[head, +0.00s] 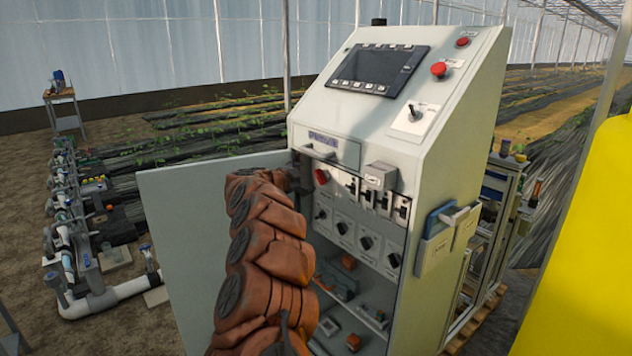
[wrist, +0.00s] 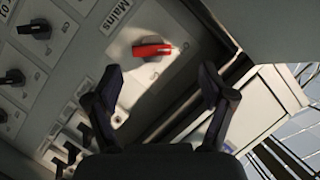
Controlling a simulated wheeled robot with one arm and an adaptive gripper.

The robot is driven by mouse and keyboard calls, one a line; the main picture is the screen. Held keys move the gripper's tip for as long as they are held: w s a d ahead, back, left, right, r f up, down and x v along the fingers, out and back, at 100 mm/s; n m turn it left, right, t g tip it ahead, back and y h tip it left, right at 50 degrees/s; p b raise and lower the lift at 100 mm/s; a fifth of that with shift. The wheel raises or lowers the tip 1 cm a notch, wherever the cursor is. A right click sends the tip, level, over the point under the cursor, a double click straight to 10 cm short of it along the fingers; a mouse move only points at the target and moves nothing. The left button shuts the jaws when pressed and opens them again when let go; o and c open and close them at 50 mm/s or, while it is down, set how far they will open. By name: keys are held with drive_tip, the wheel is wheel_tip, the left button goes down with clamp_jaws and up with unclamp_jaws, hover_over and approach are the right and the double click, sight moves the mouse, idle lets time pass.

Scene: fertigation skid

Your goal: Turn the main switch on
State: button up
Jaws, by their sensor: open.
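The main switch is a red rotary handle (wrist: 151,50) on the pale panel, under a "Mains" label in the wrist view. Its handle lies roughly across that picture. In the head view the red switch (head: 321,177) is at the upper left inside the open cabinet (head: 420,235). My gripper (wrist: 160,76) is open and empty. Its two fingertips stand apart, a little short of the handle, which shows in the gap between them. No contact is visible. In the head view my arm hides most of the gripper. I cannot read the switch position.
The cabinet door (head: 180,240) stands open to the left, behind my arm. Several breakers (head: 383,200) are right of the switch, and black rotary knobs (head: 366,243) sit below. A sloped top holds a screen (head: 378,69) and a red push button (head: 438,69).

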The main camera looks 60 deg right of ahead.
sight(318, 178)
drive_tip(key=shift+g, duration=0.3)
drive_tip(key=shift+s+p+x, duration=0.2)
drive_tip(key=shift+p+x, duration=0.1)
drive_tip(key=shift+x, duration=0.9)
drive_tip(key=shift+s+p+x, duration=0.15)
drive_tip(key=shift+p+x, duration=0.1)
drive_tip(key=shift+x, duration=0.95)
drive_tip(key=shift+s+p+x, duration=0.2)
drive_tip(key=shift+p+x, duration=0.1)
drive_tip(key=shift+x, duration=0.9)
drive_tip(key=shift+d+f, duration=0.4)
drive_tip(key=shift+d, duration=0.1)
drive_tip(key=shift+w, duration=0.1)
drive_tip(key=shift+c, duration=0.4)
drive_tip(key=c, duration=1.1)
